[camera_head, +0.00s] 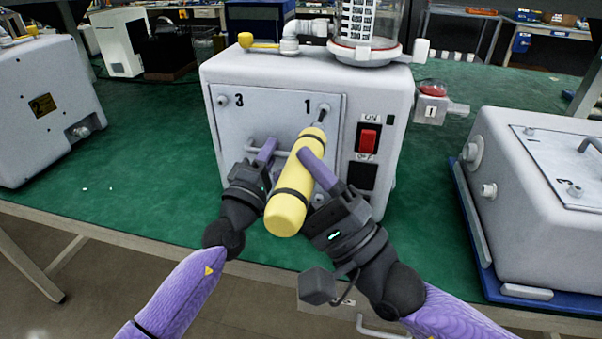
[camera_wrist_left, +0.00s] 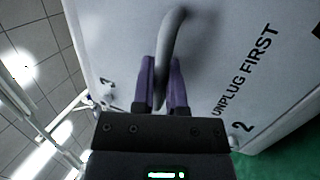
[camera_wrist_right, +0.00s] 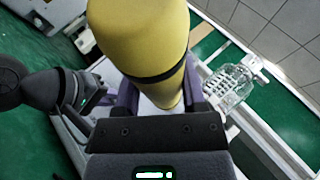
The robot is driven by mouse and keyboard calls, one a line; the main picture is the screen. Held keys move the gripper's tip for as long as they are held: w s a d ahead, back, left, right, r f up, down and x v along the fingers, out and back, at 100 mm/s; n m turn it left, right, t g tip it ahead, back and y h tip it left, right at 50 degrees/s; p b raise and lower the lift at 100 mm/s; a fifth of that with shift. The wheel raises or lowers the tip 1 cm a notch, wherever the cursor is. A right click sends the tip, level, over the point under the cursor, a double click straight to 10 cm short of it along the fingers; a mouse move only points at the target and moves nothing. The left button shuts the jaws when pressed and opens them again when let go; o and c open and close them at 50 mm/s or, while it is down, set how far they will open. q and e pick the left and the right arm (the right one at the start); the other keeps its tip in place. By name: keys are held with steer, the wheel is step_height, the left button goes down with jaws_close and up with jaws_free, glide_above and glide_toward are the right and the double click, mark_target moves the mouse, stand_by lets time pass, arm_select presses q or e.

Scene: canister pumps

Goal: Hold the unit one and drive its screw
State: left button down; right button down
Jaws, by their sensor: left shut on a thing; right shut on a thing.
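The white unit (camera_head: 255,75) stands on the green bench, with a front panel (camera_head: 232,120) marked 3 and 1. My left gripper (camera_head: 265,153) is shut on the panel's grey handle (camera_wrist_left: 173,35). My right gripper (camera_head: 308,160) is shut on a yellow screwdriver (camera_head: 295,190), which also fills much of the right wrist view (camera_wrist_right: 140,35). The driver's shaft (camera_head: 319,117) points up to the screw (camera_head: 324,107) by the 1. I cannot tell whether the tip is seated. The left wrist view shows UNPLUG FIRST and a 2 on the panel.
A red switch (camera_head: 368,140) is at the panel's right. A clear graduated cylinder (camera_head: 368,25) stands on top. Another white unit (camera_head: 520,220) rests on a blue tray at the right, and one more (camera_head: 45,105) stands at the left.

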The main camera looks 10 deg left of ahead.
mark_target(290, 206)
steer(key=shift+w, duration=0.1)
stand_by(0.5)
steer(key=shift+s+a, duration=0.1)
steer(key=shift+s, duration=2.4)
arm_select(q)
steer(key=c, duration=0.6)
jaws_free()
steer(key=shift+s, duration=0.1)
